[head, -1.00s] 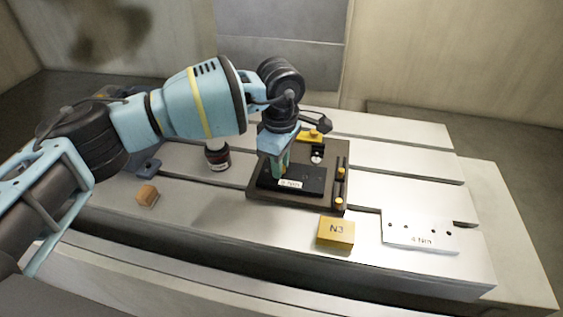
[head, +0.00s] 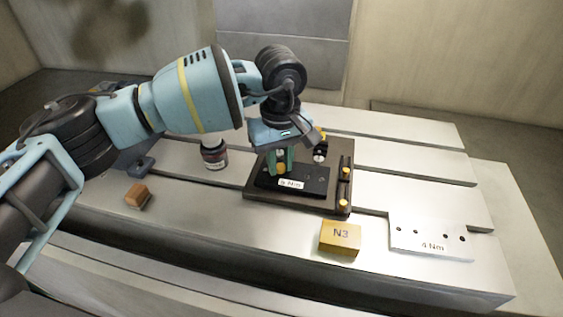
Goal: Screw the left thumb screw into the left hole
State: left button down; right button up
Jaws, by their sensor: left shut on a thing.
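My left gripper (head: 281,168) points down over the left part of a black plate (head: 315,187) with a white Nm label. Its green fingers are shut on a small yellow-orange thumb screw (head: 281,169), low at the plate's surface. The left hole is hidden by the fingers and the screw, so I cannot tell how deep the screw sits. The black plate lies on a dark brown mould base (head: 262,196). Small holes show in the plate right of the gripper. My right gripper is not in view.
Yellow knobs (head: 343,203) line the base's right side. A yellow N3 block (head: 340,237) and a white 4 Nm plate (head: 430,240) lie to the right. A bottle (head: 214,154) and an orange-brown block (head: 138,196) are left. The slotted table (head: 225,215) is bare in front.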

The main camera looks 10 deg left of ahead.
pick_arm(q)
jog(key=shift+m, duration=0.7)
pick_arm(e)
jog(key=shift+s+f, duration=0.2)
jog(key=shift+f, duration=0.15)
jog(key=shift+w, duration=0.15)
